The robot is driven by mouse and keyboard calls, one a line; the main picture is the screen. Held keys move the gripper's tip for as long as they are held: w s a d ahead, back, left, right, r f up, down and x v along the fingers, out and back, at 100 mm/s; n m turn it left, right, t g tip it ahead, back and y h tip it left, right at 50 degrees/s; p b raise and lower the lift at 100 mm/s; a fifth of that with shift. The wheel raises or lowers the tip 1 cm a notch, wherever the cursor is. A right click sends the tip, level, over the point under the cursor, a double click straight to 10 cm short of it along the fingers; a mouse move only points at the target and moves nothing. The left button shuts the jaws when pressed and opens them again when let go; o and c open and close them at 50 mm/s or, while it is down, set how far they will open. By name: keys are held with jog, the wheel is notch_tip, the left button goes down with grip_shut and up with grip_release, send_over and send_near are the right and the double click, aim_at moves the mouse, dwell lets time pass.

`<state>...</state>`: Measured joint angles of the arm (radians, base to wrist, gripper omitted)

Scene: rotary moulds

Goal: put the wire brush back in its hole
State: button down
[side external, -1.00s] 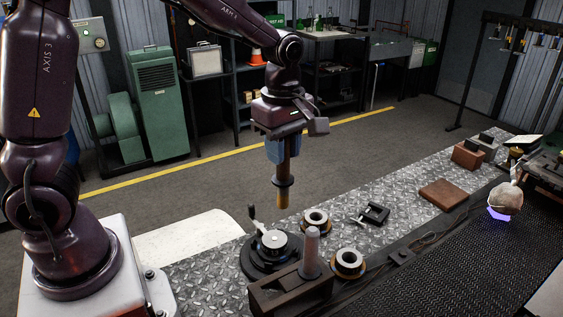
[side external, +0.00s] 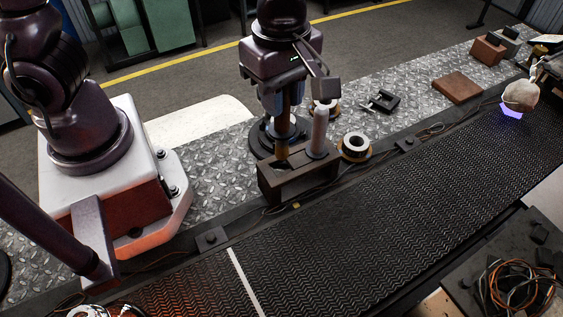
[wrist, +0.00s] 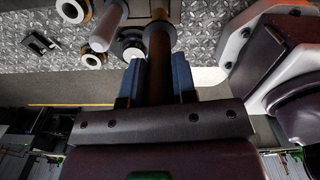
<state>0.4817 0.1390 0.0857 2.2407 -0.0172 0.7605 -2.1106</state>
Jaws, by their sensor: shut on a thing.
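The wire brush (side external: 285,122), a brown stick with a dark collar and a tan lower end, hangs upright from my gripper (side external: 284,98). My gripper's blue fingers are shut on its upper part; the brush also shows between the fingers (wrist: 160,80) in the wrist view. The dark brown holder block (side external: 298,183) stands below it. The brush's lower end is at the left part of the block's top; I cannot tell whether it has entered a hole. A pale rounded peg (side external: 319,130) stands upright in the block's right part, close beside the brush.
A round dark mould base (side external: 258,138) is partly hidden behind the brush. A ring-shaped part (side external: 354,146) lies right of the block, with another (side external: 333,106) behind. A black clamp-like piece (side external: 382,102) lies farther back. The dark conveyor belt (side external: 350,230) in front is mostly clear.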

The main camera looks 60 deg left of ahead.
aim_at(281, 137)
notch_tip(281, 137, down, 8)
jog(key=shift+f, duration=0.25)
jog(key=shift+f, duration=0.4)
jog(key=c, duration=0.9)
grip_release()
notch_tip(281, 137, up, 13)
jog(key=shift+f, duration=0.15)
jog(key=shift+s+a+r+m+t, duration=1.1)
jog(key=shift+a+r+m, duration=0.7)
jog(key=shift+m, duration=1.5)
jog(key=shift+s+a+r+m+t, duration=0.75)
jog(key=shift+s+a+r+m, duration=1.05)
jog(key=shift+m, duration=1.5)
jog(key=shift+s+a+r+m+t, duration=0.95)
jog(key=shift+a+r+m, duration=0.9)
jog(key=shift+m, duration=1.45)
